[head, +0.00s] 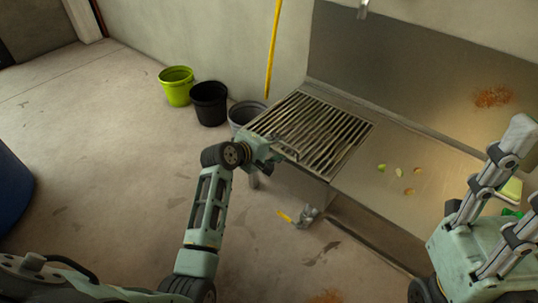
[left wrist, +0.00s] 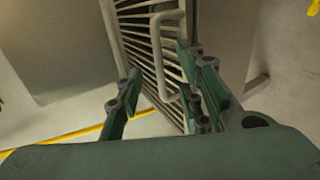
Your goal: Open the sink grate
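The sink grate (head: 322,128) is a slatted metal panel lying flat over the left end of the steel sink. A bent bar handle (head: 286,150) stands at its near left edge. My left gripper (head: 268,152) is at that edge, close to the handle. In the left wrist view the handle (left wrist: 158,50) reaches down between the spread fingers of my left gripper (left wrist: 165,95), nearer the right finger. The fingers do not visibly clamp it. My right gripper (head: 515,190) is at the right edge of the head view, its fingers apart, away from the grate; its tips are partly cut off.
Green (head: 176,86), black (head: 209,103) and grey (head: 246,114) buckets stand left of the sink. A yellow pole (head: 272,50) leans on the wall behind. Food scraps (head: 408,173) lie on the steel counter (head: 360,180). A yellow-handled valve (head: 300,217) sits below.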

